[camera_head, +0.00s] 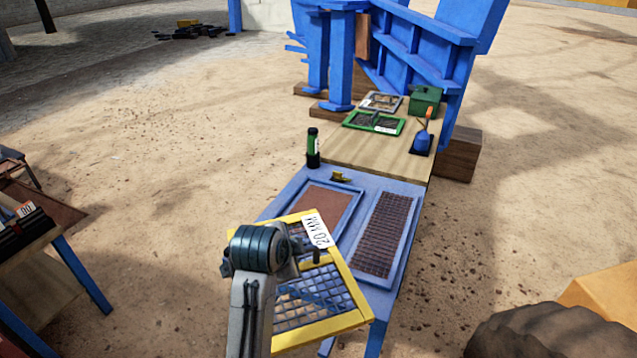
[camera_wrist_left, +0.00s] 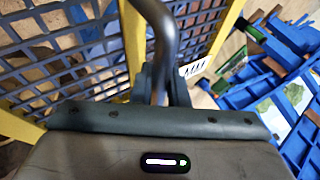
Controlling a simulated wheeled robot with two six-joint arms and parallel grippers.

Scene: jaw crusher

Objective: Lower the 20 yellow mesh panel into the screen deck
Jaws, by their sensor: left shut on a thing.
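The yellow mesh panel (camera_head: 349,271), with a white "20 MM" label, hangs in front of and partly over the near end of the blue screen deck (camera_head: 283,201). It looks tilted and overlaps the left bay from this view. My left gripper (camera_head: 309,258) is shut on the panel's handle; my wrist hides part of the panel. In the left wrist view the grey bent handle (camera_wrist_left: 164,32) runs into the jaws (camera_wrist_left: 163,85), with the panel's mesh (camera_wrist_left: 60,50) behind. The deck's left bay (camera_head: 322,203) has a plain brown floor; the right bay (camera_head: 383,232) holds a dark mesh.
A green bottle (camera_head: 313,147) and a small yellow item (camera_head: 340,177) are at the deck's far edge. Beyond, a wooden top (camera_head: 374,152) carries a green-framed panel (camera_head: 374,123), a grey-framed panel, a green box and a blue tool. A blue machine (camera_head: 420,50) rises behind.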

